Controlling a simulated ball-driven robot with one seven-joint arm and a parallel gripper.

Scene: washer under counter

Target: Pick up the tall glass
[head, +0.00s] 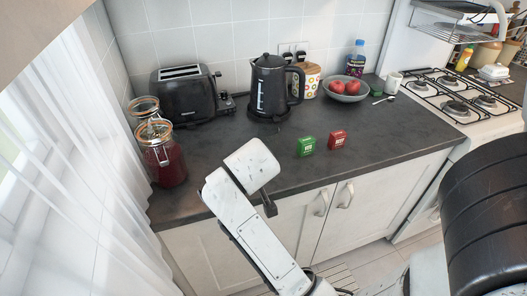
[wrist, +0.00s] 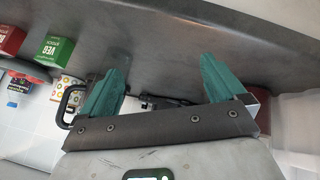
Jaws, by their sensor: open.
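I cannot make out a tall glass in either view. The glass items that show are a clip-top jar of red contents (head: 165,160) at the counter's left end and a second clip-top jar (head: 144,108) behind it. My gripper (head: 268,204) is at the front edge of the dark counter (head: 240,152), right of the jars. In the wrist view my gripper (wrist: 162,72) has two teal fingers spread wide, with nothing between them but the counter surface beyond.
A toaster (head: 187,94), a kettle (head: 268,88), a spotted canister (head: 311,79) and a bowl of red fruit (head: 346,91) stand along the wall. A green box (head: 306,146) and a red box (head: 337,139) stand nearer the front. A gas hob (head: 455,95) is right; a sheer curtain (head: 75,170) hangs left.

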